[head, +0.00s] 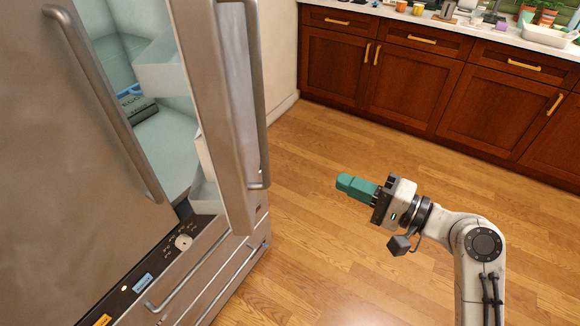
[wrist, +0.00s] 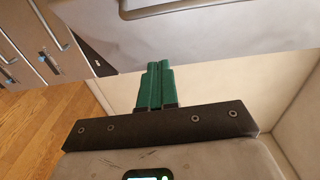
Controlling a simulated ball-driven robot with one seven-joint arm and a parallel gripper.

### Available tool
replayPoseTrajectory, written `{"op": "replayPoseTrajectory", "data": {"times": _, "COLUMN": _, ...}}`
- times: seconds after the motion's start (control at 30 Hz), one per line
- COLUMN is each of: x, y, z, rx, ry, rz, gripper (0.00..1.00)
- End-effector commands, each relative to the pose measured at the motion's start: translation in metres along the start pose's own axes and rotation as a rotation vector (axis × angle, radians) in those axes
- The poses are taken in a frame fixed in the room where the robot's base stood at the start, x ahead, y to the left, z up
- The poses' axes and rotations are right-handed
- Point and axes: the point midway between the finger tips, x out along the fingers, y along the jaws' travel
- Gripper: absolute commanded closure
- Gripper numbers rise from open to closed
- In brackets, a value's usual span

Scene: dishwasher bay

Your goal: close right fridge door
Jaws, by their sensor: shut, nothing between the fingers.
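The right fridge door (head: 222,110) stands partly open in the head view, swung outward, with its long bar handle (head: 256,90) towards the right. White bins (head: 165,72) on its inner side and the pale fridge interior (head: 165,140) show through the gap. My gripper (head: 343,183) is to the right of this door, apart from it, above the wooden floor. Its green fingers are pressed together and empty, pointing left towards the door. In the wrist view the shut fingers (wrist: 156,68) point up towards a grey metal panel (wrist: 130,35); I cannot tell for sure which part it is.
The left fridge door (head: 60,170) with its bar handle (head: 105,105) is at the left. Drawers with bar handles (head: 205,285) are below. Wooden cabinets (head: 410,75) and a cluttered counter (head: 375,12) line the back. The floor (head: 330,130) between is clear.

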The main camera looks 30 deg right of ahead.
Motion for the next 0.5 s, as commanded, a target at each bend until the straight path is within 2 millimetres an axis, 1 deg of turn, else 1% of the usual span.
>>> {"op": "replayPoseTrajectory", "data": {"times": 0.03, "x": 0.001, "y": -0.003, "z": -0.001, "rx": 0.010, "ry": 0.001, "rz": -0.013, "gripper": 1.00}}
{"op": "replayPoseTrajectory", "data": {"times": 0.17, "x": 0.012, "y": -0.006, "z": -0.001, "rx": 0.015, "ry": -0.001, "rz": -0.020, "gripper": 1.00}}
{"op": "replayPoseTrajectory", "data": {"times": 0.27, "x": 0.027, "y": -0.006, "z": 0.000, "rx": 0.013, "ry": -0.005, "rz": -0.018, "gripper": 1.00}}
{"op": "replayPoseTrajectory", "data": {"times": 0.5, "x": 0.075, "y": -0.007, "z": 0.000, "rx": 0.012, "ry": -0.004, "rz": -0.017, "gripper": 1.00}}
